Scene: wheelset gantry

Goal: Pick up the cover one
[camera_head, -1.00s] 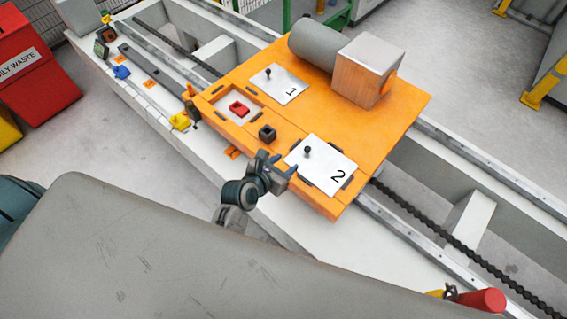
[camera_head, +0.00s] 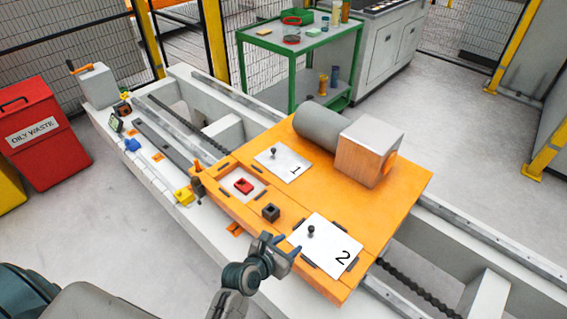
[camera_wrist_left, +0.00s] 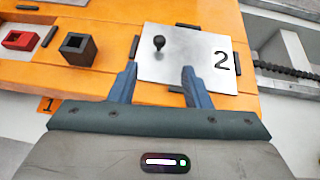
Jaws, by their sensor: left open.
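Cover one is a white plate (camera_head: 284,164) marked 1 with a small black knob, lying flat on the orange gantry carriage (camera_head: 400,196). Cover two, a white plate (camera_head: 325,246) marked 2 with a black knob, lies nearer the front; it also shows in the left wrist view (camera_wrist_left: 187,60). My left gripper (camera_head: 288,246) is open and empty beside the near left edge of cover two. In the left wrist view its two blue fingers (camera_wrist_left: 160,80) are spread in front of cover two's knob. My right gripper is in neither view.
A red part (camera_head: 243,186) sits in a pale recess and a dark square block (camera_head: 271,212) stands on the carriage. A grey cylinder and metal block (camera_head: 366,152) stand behind the covers. A green trolley (camera_head: 300,60) and a red waste bin (camera_head: 45,140) stand beyond.

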